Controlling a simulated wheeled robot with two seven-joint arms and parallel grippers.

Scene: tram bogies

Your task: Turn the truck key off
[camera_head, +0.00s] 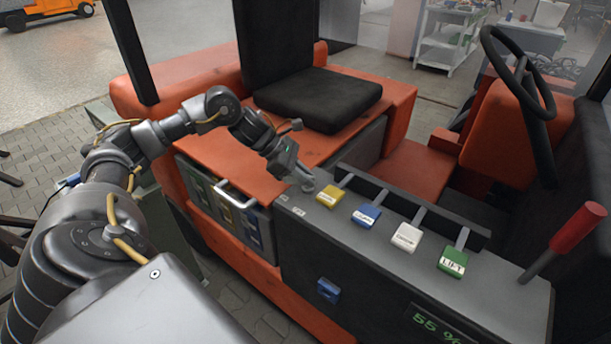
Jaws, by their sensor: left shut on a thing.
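My left gripper (304,184) reaches in from the left and points down at the left end of the truck's grey control panel (400,272). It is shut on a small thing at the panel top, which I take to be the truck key. The key is mostly hidden by the fingers, so I cannot tell which way it is turned. My right gripper is not in view.
Right of my gripper stand yellow (329,195), blue (366,215), white (407,237) and green (452,261) labelled levers. A red-handled lever (577,228), black steering wheel (517,72) and black seat (318,98) are nearby. A green display reads 55 %.

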